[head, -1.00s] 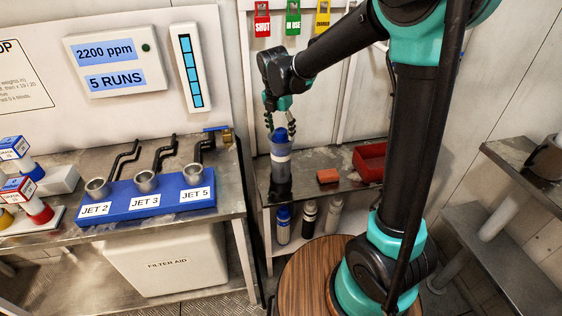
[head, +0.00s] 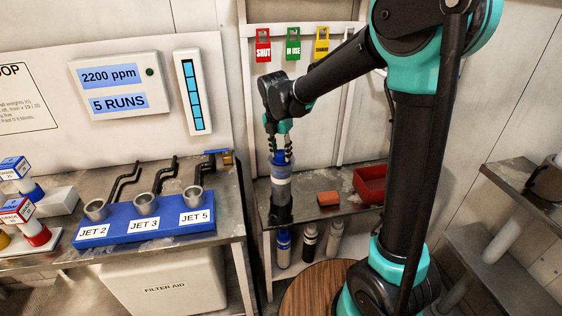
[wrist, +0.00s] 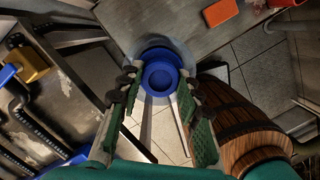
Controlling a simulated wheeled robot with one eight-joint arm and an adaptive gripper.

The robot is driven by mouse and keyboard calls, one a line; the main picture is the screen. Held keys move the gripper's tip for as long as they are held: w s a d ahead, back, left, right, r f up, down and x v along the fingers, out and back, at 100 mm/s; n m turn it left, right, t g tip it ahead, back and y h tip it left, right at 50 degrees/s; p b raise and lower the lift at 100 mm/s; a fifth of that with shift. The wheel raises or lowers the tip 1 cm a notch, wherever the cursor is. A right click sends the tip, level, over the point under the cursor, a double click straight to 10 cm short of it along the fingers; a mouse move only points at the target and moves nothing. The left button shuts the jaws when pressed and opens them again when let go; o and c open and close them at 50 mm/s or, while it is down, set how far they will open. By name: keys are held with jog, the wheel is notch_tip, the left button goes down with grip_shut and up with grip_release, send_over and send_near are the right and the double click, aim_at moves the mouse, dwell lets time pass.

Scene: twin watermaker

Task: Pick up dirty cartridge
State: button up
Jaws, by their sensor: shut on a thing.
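The cartridge (head: 280,182) is a grey, see-through cylinder with a pale band and a blue cap. It is upright at the left end of the metal bench under the coloured tags. My gripper (head: 280,152) points down from above, its fingers shut on the blue cap. In the wrist view the round blue cap (wrist: 160,78) is between the far ends of my green-padded fingers (wrist: 158,100). The cap hides most of the body there. I cannot tell whether the cartridge's base touches the bench.
An orange block (head: 327,198) and a red tray (head: 370,184) are to the right on the bench. Several bottles (head: 309,243) stand on the shelf below. A blue rack (head: 144,224) with three metal cups is at left. A round wooden top (head: 312,292) is in front.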

notch_tip(320, 180, up, 28)
dwell(0.9)
jog(key=shift+f, duration=0.15)
jog(key=o, duration=0.5)
jog(key=c, duration=0.5)
